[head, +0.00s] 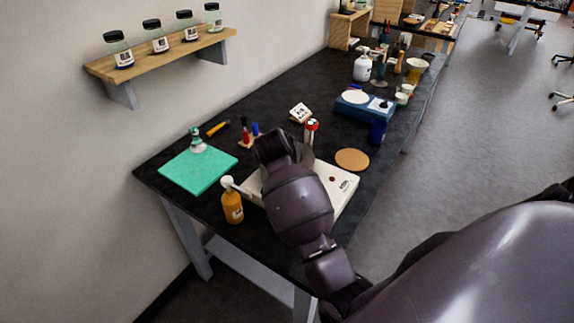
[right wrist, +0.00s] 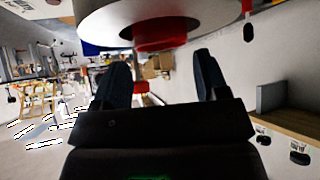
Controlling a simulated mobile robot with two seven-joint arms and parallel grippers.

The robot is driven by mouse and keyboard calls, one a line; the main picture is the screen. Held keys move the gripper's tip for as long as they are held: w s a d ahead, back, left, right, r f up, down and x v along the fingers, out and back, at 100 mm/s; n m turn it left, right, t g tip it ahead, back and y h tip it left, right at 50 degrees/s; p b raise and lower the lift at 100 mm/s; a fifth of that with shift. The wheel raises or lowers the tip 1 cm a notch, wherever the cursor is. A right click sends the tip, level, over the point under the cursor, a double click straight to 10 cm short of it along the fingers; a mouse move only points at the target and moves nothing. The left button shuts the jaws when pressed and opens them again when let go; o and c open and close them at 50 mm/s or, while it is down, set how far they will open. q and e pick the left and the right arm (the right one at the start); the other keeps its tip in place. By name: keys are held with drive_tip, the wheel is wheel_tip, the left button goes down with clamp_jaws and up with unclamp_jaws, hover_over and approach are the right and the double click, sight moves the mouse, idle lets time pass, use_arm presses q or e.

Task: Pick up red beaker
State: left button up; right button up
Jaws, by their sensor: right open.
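A red, round-sided object, which looks like the red beaker (right wrist: 158,37), shows at the top of the right wrist view against a pale round plate (right wrist: 165,14). That view appears upside down. My right gripper (right wrist: 161,75) is open, with its two dark fingers apart and nothing clearly between them. The red object lies just beyond the fingertips, apart from them as far as I can tell. In the head view my right gripper (head: 273,148) is over the white device (head: 342,186) and hides the beaker there. My left gripper is not in view.
An amber pump bottle (head: 232,207) stands at the device's left. A green mat (head: 190,176) lies farther left. A red-and-white container (head: 311,131) stands behind my gripper. A wall shelf (head: 160,55) holds several jars.

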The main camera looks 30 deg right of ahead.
drive_tip(key=shift+p+x, duration=0.3)
drive_tip(key=shift+x, duration=2)
drive_tip(key=shift+a, duration=0.1)
drive_tip(key=c, duration=0.9)
drive_tip(key=shift+r, duration=0.15)
wheel_tip(320, 180, up, 19)
drive_tip(key=b, duration=0.1)
